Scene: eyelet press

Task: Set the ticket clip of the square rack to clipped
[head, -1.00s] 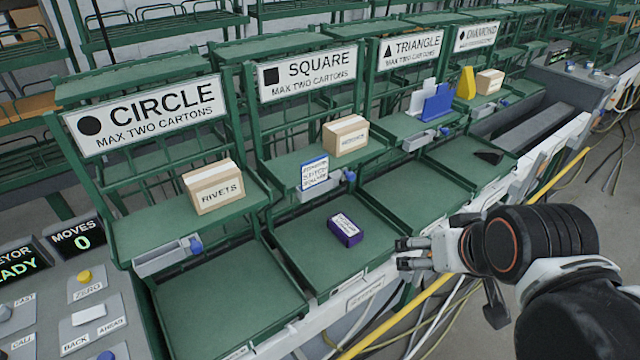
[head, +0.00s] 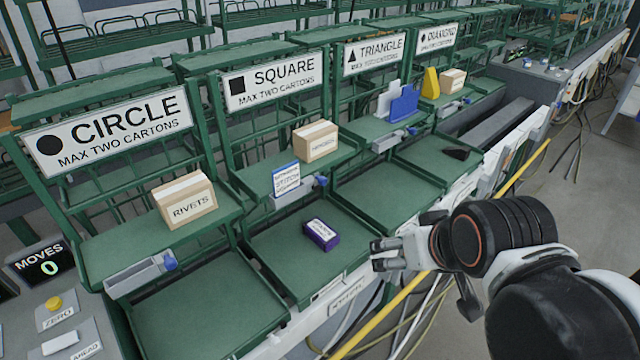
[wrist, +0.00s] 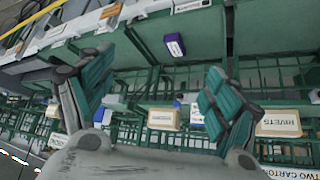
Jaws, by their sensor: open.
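The square rack (head: 240,142) stands left of centre in the head view under its SQUARE sign (head: 275,81). Its ticket clip is a grey holder with a blue knob (head: 321,181) at the shelf's front edge. A blue-bordered white ticket (head: 286,180) stands at the left of that holder. Whether the clip is clipped is too small to tell. My gripper (head: 385,254) is open and empty, in front of the square rack's lower tray, to the right of and below the clip. The wrist view shows its two fingers apart (wrist: 155,100).
A carton (head: 316,141) sits on the square shelf, and a purple box (head: 321,235) lies in the tray below. The circle rack holds a RIVETS carton (head: 185,200). A yellow wedge (head: 431,83) and blue piece (head: 404,103) are farther right. A yellow rail (head: 400,293) runs along the front.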

